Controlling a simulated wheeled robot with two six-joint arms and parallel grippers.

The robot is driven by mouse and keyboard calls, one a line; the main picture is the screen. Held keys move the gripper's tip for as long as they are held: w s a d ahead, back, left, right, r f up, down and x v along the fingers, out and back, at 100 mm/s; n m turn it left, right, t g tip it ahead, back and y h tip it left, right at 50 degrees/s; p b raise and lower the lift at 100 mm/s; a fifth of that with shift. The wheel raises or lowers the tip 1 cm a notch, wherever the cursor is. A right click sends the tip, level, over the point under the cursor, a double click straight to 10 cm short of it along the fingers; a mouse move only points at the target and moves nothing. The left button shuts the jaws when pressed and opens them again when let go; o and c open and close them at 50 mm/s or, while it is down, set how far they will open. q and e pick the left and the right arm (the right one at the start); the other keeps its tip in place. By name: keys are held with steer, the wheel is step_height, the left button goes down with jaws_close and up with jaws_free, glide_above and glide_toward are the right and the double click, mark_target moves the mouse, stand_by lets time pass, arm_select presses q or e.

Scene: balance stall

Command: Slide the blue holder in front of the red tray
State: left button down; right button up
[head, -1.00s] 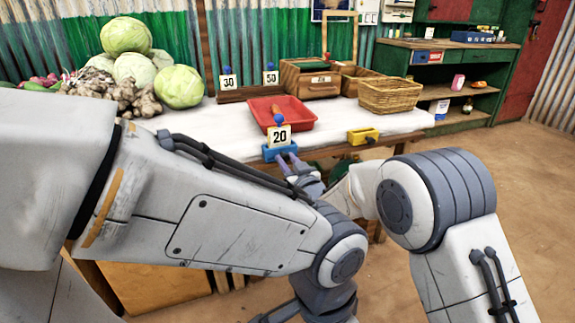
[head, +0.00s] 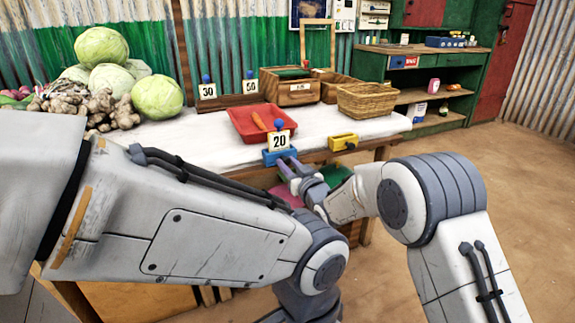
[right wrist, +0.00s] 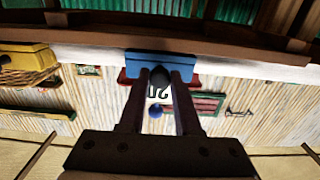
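The blue holder (head: 279,157) stands at the table's front edge with a "20" card and a blue ball on top. The red tray (head: 248,124) lies behind it, and the holder is before the tray's right part in the head view. My right gripper (head: 287,168) reaches the holder's front. In the right wrist view, upside down, the fingers (right wrist: 160,80) close around a dark knob on the blue holder (right wrist: 160,63); the red tray (right wrist: 207,80) shows on both sides behind it. My left gripper is out of view; only the left arm shows.
A yellow holder (head: 343,141) stands to the right on the same edge. Cabbages (head: 157,97) and ginger lie left; a wooden box (head: 291,91) and wicker basket (head: 367,101) stand behind. White tabletop is bare between them.

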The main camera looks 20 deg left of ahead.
steer(key=o, duration=0.4)
steer(key=p+v, duration=0.2)
steer(key=v, duration=0.8)
steer(key=shift+s+d, duration=0.15)
steer(key=shift+s, duration=0.05)
